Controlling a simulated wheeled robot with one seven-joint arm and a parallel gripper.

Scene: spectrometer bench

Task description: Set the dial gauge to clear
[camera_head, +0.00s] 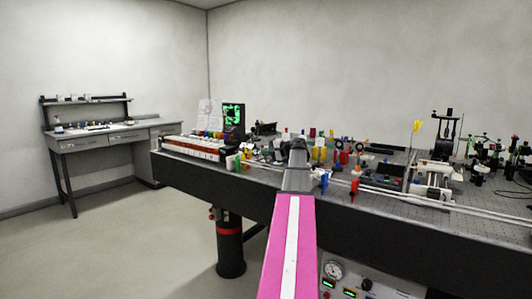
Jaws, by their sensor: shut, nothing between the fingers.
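A round dial gauge (333,270) with a white face shows at the bottom of the picture. It is on the front of a pale control box (395,288) under the bench. Its needle and markings are too small to read. A dark knob (366,284) and small lit green displays (328,283) are on the same panel. My pink arm with a white stripe reaches up the middle of the picture, just left of the gauge, and ends in a dark grey part in front of the bench. I cannot make out my gripper's fingers.
A long dark optical bench (420,242) crowded with mounts and rails fills the right side. A black post with a red band (230,237) stands under it. A lit green screen (234,115) is at its back left. A side desk (100,137) stands far left. The floor at left is clear.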

